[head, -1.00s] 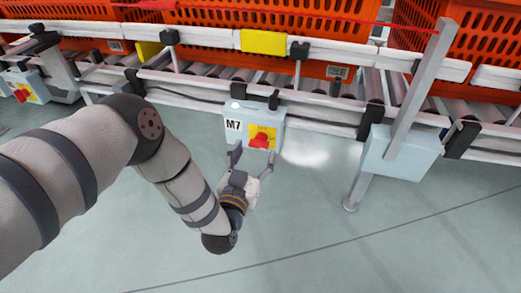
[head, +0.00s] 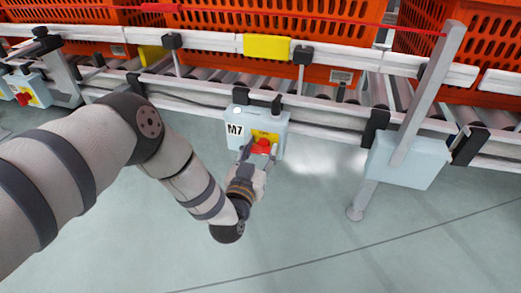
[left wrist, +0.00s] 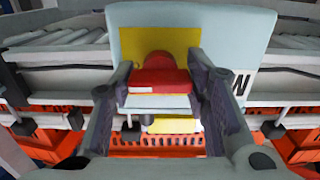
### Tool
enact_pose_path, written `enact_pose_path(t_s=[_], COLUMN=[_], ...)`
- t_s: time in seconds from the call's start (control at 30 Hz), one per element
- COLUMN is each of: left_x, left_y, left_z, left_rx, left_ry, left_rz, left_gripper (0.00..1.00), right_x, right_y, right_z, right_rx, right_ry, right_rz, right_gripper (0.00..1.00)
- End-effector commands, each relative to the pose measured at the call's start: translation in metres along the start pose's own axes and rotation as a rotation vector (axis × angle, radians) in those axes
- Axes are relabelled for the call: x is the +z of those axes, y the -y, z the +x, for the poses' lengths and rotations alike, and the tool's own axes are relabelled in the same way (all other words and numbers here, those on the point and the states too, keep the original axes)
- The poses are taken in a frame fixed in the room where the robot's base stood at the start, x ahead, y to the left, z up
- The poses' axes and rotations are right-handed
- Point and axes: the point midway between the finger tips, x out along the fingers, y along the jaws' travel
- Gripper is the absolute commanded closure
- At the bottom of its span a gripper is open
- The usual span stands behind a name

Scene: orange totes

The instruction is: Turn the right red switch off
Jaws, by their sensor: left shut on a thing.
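The right red switch (head: 262,146) sits on a yellow plate on the front of a pale blue box marked M7 (head: 240,113). My left gripper (head: 258,152) is at the box front, its two fingers on either side of the switch and closed on it. In the left wrist view the red switch (left wrist: 160,80) shows between the fingertips, in front of the yellow plate (left wrist: 186,40); this view appears upside down. Another red switch (head: 24,98) is on a box at the far left. My right gripper is not in view.
A roller conveyor with white rails (head: 320,107) runs behind the box and carries orange totes (head: 270,50). A slanted grey post (head: 428,90) and a pale blue box (head: 405,160) stand to the right. The floor in front is clear.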

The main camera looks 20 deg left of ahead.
Motion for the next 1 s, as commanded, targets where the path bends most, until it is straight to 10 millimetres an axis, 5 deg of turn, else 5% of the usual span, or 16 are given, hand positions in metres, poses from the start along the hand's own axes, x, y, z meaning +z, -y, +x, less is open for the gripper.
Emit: enact_pose_path(t_s=[0.27, 1.0], left_x=[-0.001, 0.001], left_y=[0.0, 0.0], left_z=[0.0, -0.001], left_rx=[-0.001, -0.001], left_ry=[0.0, 0.003], left_rz=[-0.132, -0.824], left_gripper=[0.85, 0.85], right_x=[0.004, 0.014], right_y=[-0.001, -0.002], right_z=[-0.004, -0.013], right_rx=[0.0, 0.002], right_ry=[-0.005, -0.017], right_rz=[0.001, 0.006], right_gripper=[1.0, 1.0])
